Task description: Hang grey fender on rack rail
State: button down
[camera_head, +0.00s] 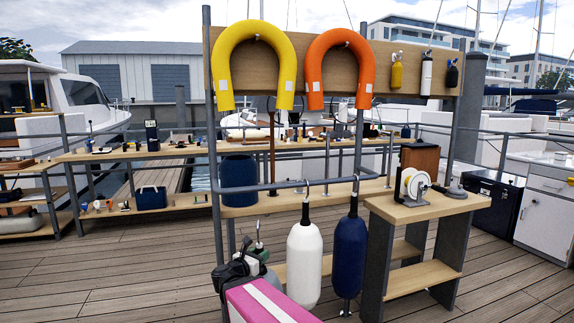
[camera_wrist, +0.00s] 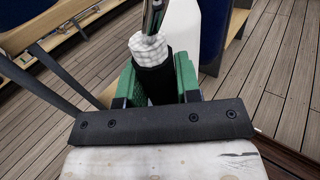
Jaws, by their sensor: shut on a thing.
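My gripper (camera_wrist: 157,85) has green fingers shut on a black neck with a white rope binding and a metal hook above it, apparently the top of the grey fender (camera_wrist: 150,50). A white fender (camera_head: 305,262) and a navy fender (camera_head: 350,256) hang on hooks from the rail, right of my gripper.
Yellow (camera_head: 284,60) and orange (camera_head: 368,70) horseshoe buoys hang on the board above. A wooden bench (camera_head: 425,210) with a reel stands right of the navy fender. A blue barrel (camera_head: 238,178) stands behind the rail. The rail's left part, beside the white fender, is free.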

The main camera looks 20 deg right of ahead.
aim_at(259, 221)
jog(key=shift+r, duration=0.1)
dwell(0.7)
jog(key=shift+y, duration=0.3)
jog(key=shift+w+r, duration=0.2)
jog(key=shift+r, duration=1.85)
jog(key=shift+w+r, duration=0.15)
jog(key=shift+r, duration=1.9)
jog(key=shift+w+r, duration=0.2)
jog(key=shift+r, duration=1.85)
jog(key=w, duration=1.1)
jog(key=shift+w+f, duration=0.1)
jog(key=shift+w, duration=2.4)
jog(key=shift+w+n+t, duration=0.15)
jog(key=shift+n+t, duration=0.15)
jog(key=shift+f, duration=1.65)
jog(key=shift+d+f, duration=0.1)
